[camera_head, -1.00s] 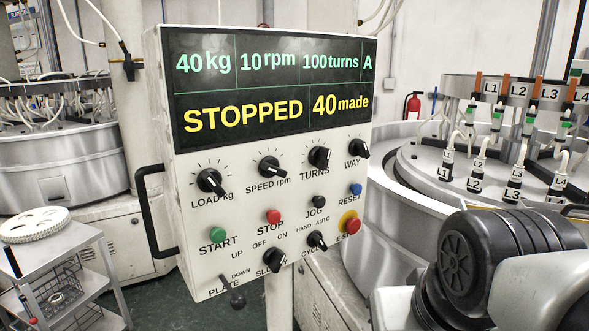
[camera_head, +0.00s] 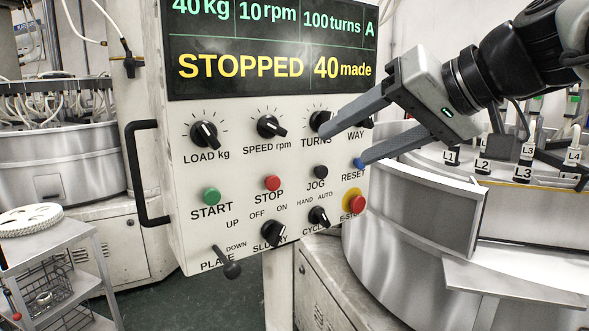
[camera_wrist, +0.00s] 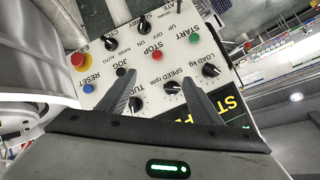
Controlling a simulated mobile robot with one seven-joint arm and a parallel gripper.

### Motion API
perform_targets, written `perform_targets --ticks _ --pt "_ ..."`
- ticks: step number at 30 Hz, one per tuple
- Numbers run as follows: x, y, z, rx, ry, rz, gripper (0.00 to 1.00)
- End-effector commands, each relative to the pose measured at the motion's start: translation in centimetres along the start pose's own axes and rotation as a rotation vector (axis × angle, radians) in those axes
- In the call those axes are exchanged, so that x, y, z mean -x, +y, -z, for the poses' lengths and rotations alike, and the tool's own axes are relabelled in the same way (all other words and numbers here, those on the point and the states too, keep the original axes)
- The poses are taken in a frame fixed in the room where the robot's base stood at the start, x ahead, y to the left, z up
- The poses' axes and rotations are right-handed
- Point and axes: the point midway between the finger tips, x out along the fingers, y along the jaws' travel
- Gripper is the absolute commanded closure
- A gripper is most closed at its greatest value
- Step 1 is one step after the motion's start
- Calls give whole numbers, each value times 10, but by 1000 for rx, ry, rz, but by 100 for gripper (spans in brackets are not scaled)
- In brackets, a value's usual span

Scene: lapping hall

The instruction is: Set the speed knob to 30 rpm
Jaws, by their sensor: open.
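The black SPEED rpm knob (camera_head: 270,127) is on the white control panel (camera_head: 232,170), between the LOAD kg knob (camera_head: 204,134) and the TURNS knob (camera_head: 320,121). Its white mark points to the lower right. The display (camera_head: 270,50) reads 40 kg, 10 rpm, 100 turns, A, STOPPED and 40 made. My gripper (camera_head: 340,151) is open and empty at the panel's right side, its fingers overlapping TURNS and WAY in the head view. In the wrist view the speed knob (camera_wrist: 173,88) appears between my gripper's open fingers (camera_wrist: 160,80), beyond their tips.
Below the knobs are a green START button (camera_head: 211,195), a red STOP button (camera_head: 272,183), a blue RESET button (camera_head: 360,163) and a red E-STOP (camera_head: 357,203). A black handle (camera_head: 137,175) sticks out at the panel's left edge. A lapping machine (camera_head: 400,230) stands on the right.

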Motion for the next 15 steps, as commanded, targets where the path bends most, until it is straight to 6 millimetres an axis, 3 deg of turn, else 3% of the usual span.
perform_targets --ticks 3,6,11,15 --pt "2 -6 32 63 92 101 41" --pt "9 -14 49 94 131 143 41" --pt "-2 -20 56 102 138 153 41" --pt "-28 -24 58 100 136 153 41"
